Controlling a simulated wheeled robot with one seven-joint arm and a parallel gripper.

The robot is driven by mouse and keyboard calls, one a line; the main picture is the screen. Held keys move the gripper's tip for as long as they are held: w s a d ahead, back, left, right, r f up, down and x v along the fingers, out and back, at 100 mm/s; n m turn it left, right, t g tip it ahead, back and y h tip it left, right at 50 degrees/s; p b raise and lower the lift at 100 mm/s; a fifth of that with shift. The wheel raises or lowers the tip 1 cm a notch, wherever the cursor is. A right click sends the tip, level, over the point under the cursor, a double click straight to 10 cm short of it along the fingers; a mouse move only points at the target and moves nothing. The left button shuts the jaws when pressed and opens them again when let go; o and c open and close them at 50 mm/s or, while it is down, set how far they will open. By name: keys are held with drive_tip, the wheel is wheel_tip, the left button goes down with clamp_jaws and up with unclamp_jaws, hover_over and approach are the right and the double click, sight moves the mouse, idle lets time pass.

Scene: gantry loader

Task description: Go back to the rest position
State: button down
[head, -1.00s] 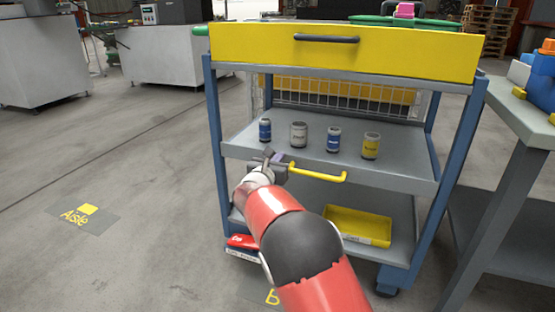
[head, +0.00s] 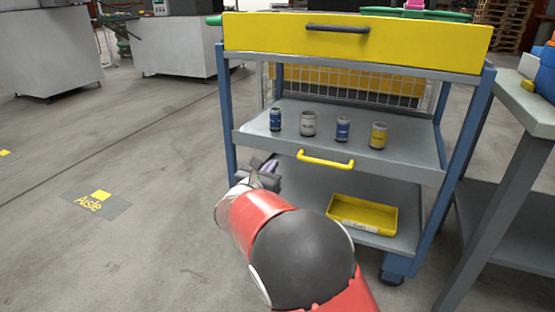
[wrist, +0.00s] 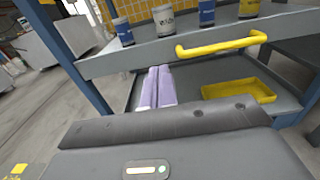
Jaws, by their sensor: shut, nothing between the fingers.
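My gripper (head: 268,167) is shut and empty. In the head view it is in front of the left side of the cart, just below the middle shelf's front edge and left of the yellow handle (head: 326,160). The wrist view shows its two pale purple fingers (wrist: 157,88) side by side, pointing toward the space under the middle shelf. The same handle crosses the upper right of the wrist view (wrist: 222,46). My red and black arm hides part of the lower shelf in the head view.
The blue-framed cart has a yellow top drawer (head: 420,42). Its middle shelf (head: 400,150) carries several small cans, and the lower shelf holds a yellow tray (head: 362,215). A grey bench (head: 530,110) stands close on the right. The floor at left (head: 60,150) is clear.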

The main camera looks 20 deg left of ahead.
drive_tip(key=s+d+r+m+g+h+p, duration=0.1)
drive_tip(key=d+r+m+g+h, duration=0.15)
drive_tip(key=d+m, duration=0.45)
drive_tip(key=d+r+m+g+h+p, duration=0.1)
drive_tip(key=d+r+m+g+h, duration=0.15)
drive_tip(key=d, duration=0.85)
drive_tip(key=s+d+r+m+g+p, duration=0.1)
drive_tip(key=s+d+r+m+g, duration=0.1)
drive_tip(key=s+d+m, duration=0.45)
drive_tip(key=s+d+r+m+g+p, duration=0.1)
drive_tip(key=s+d+m+g, duration=0.15)
drive_tip(key=d, duration=0.75)
drive_tip(key=s+d+m+g+y+p, duration=0.1)
drive_tip(key=s+d+m+y+p, duration=0.1)
drive_tip(key=s+m, duration=0.6)
drive_tip(key=s+d+r+m+g+y+p, duration=0.1)
drive_tip(key=s+m, duration=0.7)
drive_tip(key=s, duration=0.8)
drive_tip(key=d+g+y+p, duration=0.1)
drive_tip(key=d+y+p, duration=0.1)
drive_tip(key=y, duration=0.1)
drive_tip(key=shift+y, duration=0.3)
drive_tip(key=shift+s+d+r+m, duration=0.1)
drive_tip(key=shift+m, duration=0.15)
